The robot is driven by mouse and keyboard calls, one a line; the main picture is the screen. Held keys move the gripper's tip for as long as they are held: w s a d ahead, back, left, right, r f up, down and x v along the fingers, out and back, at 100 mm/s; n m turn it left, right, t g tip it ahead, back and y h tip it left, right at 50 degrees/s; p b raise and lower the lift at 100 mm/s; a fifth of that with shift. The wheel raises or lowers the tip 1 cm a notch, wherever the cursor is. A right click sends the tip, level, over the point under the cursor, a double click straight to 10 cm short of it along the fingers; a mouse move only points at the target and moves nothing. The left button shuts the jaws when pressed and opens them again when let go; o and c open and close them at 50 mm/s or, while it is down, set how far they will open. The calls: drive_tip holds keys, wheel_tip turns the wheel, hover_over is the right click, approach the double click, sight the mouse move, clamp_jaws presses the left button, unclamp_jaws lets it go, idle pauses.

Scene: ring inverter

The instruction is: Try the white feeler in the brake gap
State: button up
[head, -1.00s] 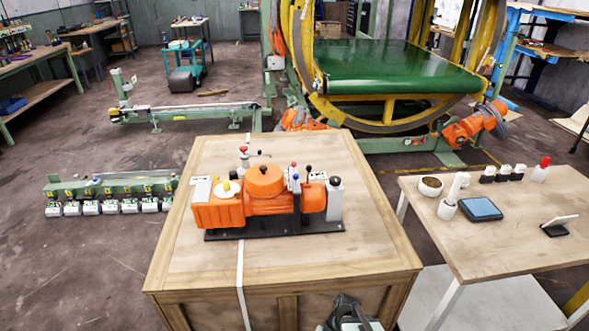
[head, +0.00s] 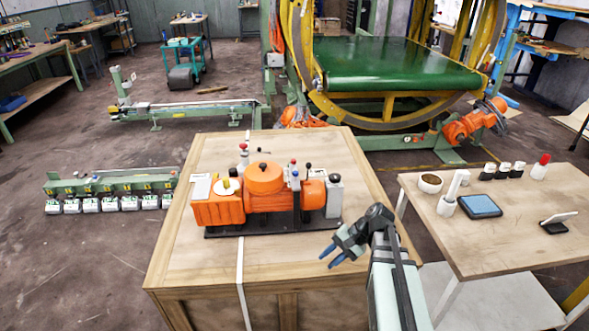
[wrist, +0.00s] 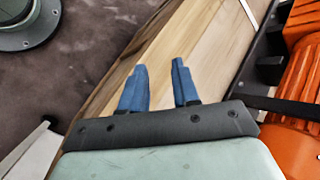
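The orange machine (head: 262,190) stands on a black base plate on the wooden crate top. I cannot make out the brake gap on it at this size. On the right table, a white stick (head: 455,184) stands upright in a white holder (head: 446,207); I cannot tell whether it is the white feeler. My gripper (head: 330,257) is over the crate top, in front of the machine's right end. In the wrist view its blue fingers (wrist: 159,85) are apart with only bare wood between them. The orange machine shows at the right edge there (wrist: 302,85).
The right table (head: 500,245) also bears a round bowl (head: 431,184), a blue-topped pad (head: 481,206), several small black-and-white items (head: 503,171), a red-topped piece (head: 541,167) and a small stand (head: 557,224). The crate top (head: 200,262) is bare in front of the machine.

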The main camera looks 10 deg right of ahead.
drive_tip(key=w+d+r+n+h, duration=0.2)
drive_tip(key=w+d+r+h, duration=0.1)
drive_tip(key=w+r, duration=0.4)
drive_tip(key=w+d+r+n+h, duration=0.25)
drive_tip(key=w+d+r, duration=0.2)
drive_tip(key=w, duration=0.45)
drive_tip(key=w+d+r+h, duration=0.15)
drive_tip(key=w+r, duration=0.25)
drive_tip(key=r, duration=0.4)
drive_tip(key=w+d+r+h, duration=0.1)
drive_tip(key=w+r+h, duration=0.25)
drive_tip(key=r, duration=0.55)
drive_tip(key=w+a+r+n+y, duration=0.1)
drive_tip(key=a+r+n+y, duration=0.1)
drive_tip(key=a, duration=1.7)
drive_tip(key=f, duration=1.3)
drive_tip(key=shift+d, duration=0.2)
clamp_jaws()
